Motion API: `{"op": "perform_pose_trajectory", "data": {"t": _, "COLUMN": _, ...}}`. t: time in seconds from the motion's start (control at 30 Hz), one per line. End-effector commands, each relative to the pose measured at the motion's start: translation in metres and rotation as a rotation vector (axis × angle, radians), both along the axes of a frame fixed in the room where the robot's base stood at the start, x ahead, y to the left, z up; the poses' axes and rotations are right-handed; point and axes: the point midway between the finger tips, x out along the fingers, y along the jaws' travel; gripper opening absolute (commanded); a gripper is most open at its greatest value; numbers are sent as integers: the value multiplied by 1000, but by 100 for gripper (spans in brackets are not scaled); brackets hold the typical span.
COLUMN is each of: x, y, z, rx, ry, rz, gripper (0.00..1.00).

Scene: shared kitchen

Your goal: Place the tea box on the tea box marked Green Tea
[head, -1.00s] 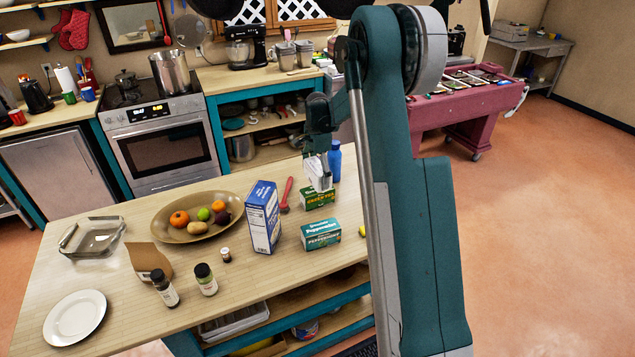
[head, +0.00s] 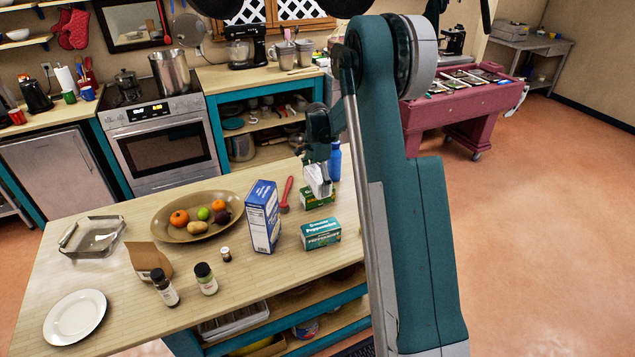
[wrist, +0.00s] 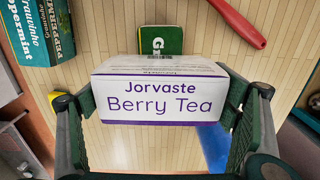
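My gripper (head: 318,172) is shut on a white tea box with purple "Jorvaste Berry Tea" lettering (wrist: 160,97), one finger pad at each end of it. The held box also shows as a white shape in the head view (head: 317,185). The green tea box (head: 322,203) stands on the counter just below it. In the wrist view, the green box (wrist: 167,36) is partly covered by the held box and only "G" and part of a letter show. Whether the two boxes touch, I cannot tell.
A teal Peppermint tea box (head: 321,234) stands in front of the green one. A red utensil (head: 286,194) lies to the left, beside a tall blue box (head: 263,217). A blue bottle (head: 334,162) stands just behind my gripper. The counter's left front is partly clear.

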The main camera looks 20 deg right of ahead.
Motion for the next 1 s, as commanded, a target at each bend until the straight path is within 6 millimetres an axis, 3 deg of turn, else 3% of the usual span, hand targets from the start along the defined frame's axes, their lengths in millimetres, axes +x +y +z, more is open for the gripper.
{"op": "perform_pose_trajectory", "data": {"t": 0.1, "x": 0, "y": 0, "z": 0, "rx": 0, "ry": 0, "rz": 0, "gripper": 100}}
{"op": "perform_pose_trajectory", "data": {"t": 0.63, "x": 0, "y": 0, "z": 6, "rx": 0, "ry": 0, "rz": 0, "gripper": 100}}
{"op": "perform_pose_trajectory", "data": {"t": 1.0, "x": 0, "y": 0, "z": 52, "rx": 0, "ry": 0, "rz": 0, "gripper": 100}}
